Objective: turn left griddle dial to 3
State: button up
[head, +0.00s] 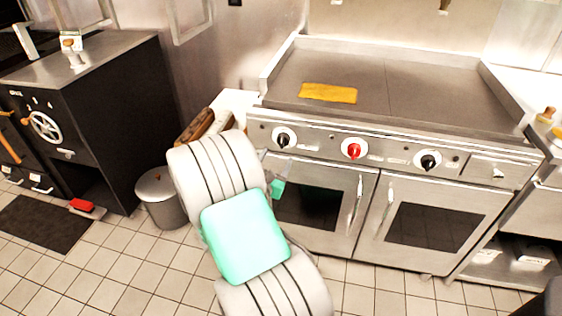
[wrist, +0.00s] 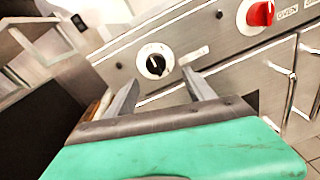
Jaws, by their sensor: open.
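The left griddle dial (head: 283,138) is a black knob on a pale round plate, at the left of the griddle's front panel. In the wrist view the left dial (wrist: 155,63) sits ahead, with a white mark on its black knob; its numbers are too small to read. My gripper (wrist: 165,88) is open and empty, its two grey fingers pointing at the panel with the dial between and beyond them. The fingers look apart from the dial. In the head view my arm hides most of the gripper near the oven's left side.
A red dial (head: 353,149) and another black dial (head: 429,161) sit further right on the panel. A yellow cloth (head: 328,92) lies on the griddle top (head: 430,95). Oven door handles (head: 357,200) stick out below. A bin (head: 162,196) stands left of my arm.

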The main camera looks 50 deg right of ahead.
aim_at(282, 144)
jog(key=w+d+n, duration=0.1)
jog(key=d, duration=0.1)
jog(key=w+d+n, duration=0.1)
jog(key=d, duration=0.2)
jog(key=w+d+n+t+p, duration=0.1)
jog(key=d, duration=0.1)
jog(key=shift+w+d+f, duration=0.15)
jog(key=shift+w+f, duration=0.05)
jog(key=shift+c, duration=0.4)
grip_shut()
